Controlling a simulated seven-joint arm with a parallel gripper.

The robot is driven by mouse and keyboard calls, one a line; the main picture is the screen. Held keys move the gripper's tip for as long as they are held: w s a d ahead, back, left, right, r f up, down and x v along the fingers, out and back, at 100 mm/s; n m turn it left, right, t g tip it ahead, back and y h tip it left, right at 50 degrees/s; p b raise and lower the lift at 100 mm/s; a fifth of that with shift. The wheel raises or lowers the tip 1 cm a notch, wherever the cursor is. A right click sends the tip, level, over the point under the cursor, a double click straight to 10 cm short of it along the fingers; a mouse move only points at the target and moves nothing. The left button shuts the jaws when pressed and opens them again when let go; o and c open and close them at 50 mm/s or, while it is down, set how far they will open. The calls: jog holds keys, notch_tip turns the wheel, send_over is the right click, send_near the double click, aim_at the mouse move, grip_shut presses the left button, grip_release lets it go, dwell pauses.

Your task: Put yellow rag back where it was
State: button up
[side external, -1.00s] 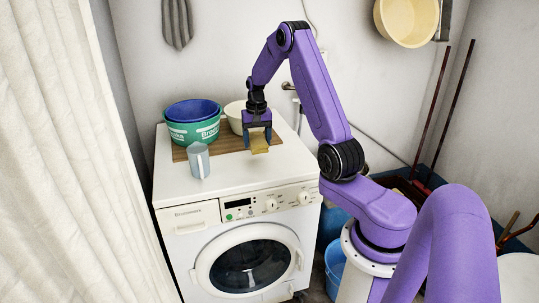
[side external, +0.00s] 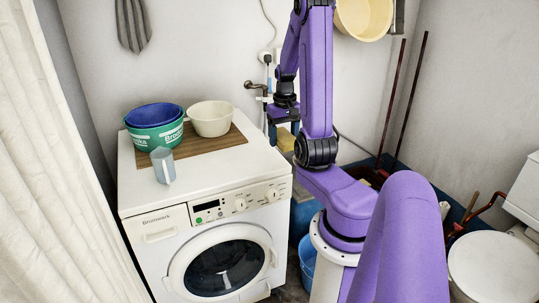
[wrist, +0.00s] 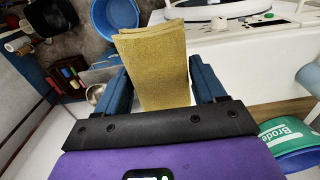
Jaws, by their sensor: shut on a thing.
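My gripper (side external: 283,112) is shut on the yellow rag (side external: 286,140) and holds it in the air, just right of the washing machine (side external: 213,205), partly behind my arm. In the wrist view the rag (wrist: 155,65) is a folded, upright pad between the two blue fingers. Its lower end is hidden by the gripper body. The brown wooden board (side external: 203,143) on the machine top has bare room at its front right. The pictures do not mark where the rag lay before.
A tap (side external: 256,86) is on the wall behind my gripper. In the wrist view a blue bucket (wrist: 115,15) and a black crate (wrist: 50,15) stand below.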

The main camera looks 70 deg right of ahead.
jog(key=w+d+f, duration=0.4)
jog(key=w+d, duration=0.2)
jog(key=d, duration=0.1)
send_over(270, 157)
notch_tip(270, 157, down, 5)
jog(key=shift+a+f, duration=0.1)
jog(key=shift+f, duration=0.15)
jog(key=shift+w+d+f, duration=0.1)
jog(key=shift+f, duration=0.75)
jog(key=shift+w+d+f, duration=0.1)
jog(key=shift+f, duration=0.7)
jog(key=shift+f, duration=0.1)
jog(key=o, duration=1)
